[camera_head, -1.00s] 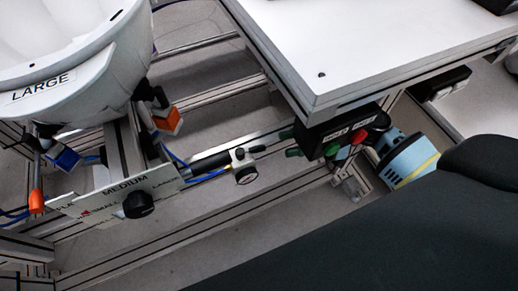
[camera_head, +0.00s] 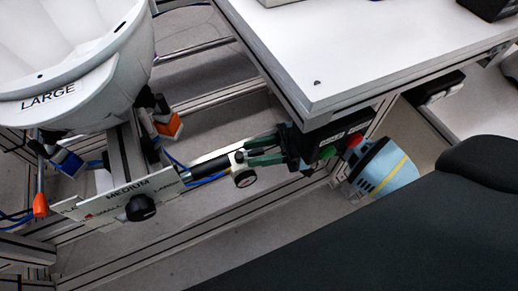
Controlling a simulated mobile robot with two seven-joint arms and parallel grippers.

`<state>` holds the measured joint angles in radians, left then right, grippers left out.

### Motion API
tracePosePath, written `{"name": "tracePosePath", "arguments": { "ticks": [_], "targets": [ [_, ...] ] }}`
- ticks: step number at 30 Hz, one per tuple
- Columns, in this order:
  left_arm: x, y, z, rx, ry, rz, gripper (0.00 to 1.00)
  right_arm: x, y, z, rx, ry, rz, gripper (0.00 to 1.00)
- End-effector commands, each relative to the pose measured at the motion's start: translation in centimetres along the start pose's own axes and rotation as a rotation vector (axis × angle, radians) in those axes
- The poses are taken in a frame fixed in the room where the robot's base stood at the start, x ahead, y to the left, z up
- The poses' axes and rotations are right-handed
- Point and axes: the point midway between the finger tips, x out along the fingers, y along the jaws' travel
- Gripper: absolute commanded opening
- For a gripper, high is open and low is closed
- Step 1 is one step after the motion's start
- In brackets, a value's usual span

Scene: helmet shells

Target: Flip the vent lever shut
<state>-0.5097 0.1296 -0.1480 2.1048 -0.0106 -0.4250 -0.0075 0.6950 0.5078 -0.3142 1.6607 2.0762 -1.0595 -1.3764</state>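A black cylindrical part (camera_head: 210,166) with a white fitting (camera_head: 238,157) and a round gauge (camera_head: 245,178) sits on the frame rail, right of the size plate. I cannot tell for sure which part is the vent lever. My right gripper (camera_head: 247,153) has green fingers and comes from the right, beneath the table corner. Its fingers are apart, one above the other, with their tips close beside the white fitting. I cannot tell whether they touch it. My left gripper is not in view.
A white helmet shell (camera_head: 65,65) marked LARGE stands at upper left. A size plate (camera_head: 118,194) with a black knob (camera_head: 140,207) is below it. The white table (camera_head: 360,60) overhangs my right gripper, with a black button box (camera_head: 335,135) under its edge.

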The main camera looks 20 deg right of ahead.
Motion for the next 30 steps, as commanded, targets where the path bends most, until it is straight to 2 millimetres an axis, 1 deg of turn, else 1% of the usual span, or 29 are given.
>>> {"name": "tracePosePath", "arguments": {
  "ticks": [4, 12, 22, 26, 30],
  "targets": [
    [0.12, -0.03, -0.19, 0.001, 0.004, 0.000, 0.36, -0.01, 0.00, 0.02, 0.000, 0.000, 0.000, 0.36],
    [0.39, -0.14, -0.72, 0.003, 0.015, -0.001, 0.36, -0.02, -0.01, 0.03, 0.001, 0.000, 0.000, 0.00],
    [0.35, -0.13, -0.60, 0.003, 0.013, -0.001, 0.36, -0.02, -0.25, 0.11, 0.002, 0.007, 0.028, 0.00],
    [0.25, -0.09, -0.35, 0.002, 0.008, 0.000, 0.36, 0.02, -0.53, 0.16, 0.003, 0.019, 0.082, 0.00],
    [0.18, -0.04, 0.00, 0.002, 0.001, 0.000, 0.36, 0.05, -0.99, 0.30, 0.004, 0.038, 0.175, 0.00]
  ]
}}
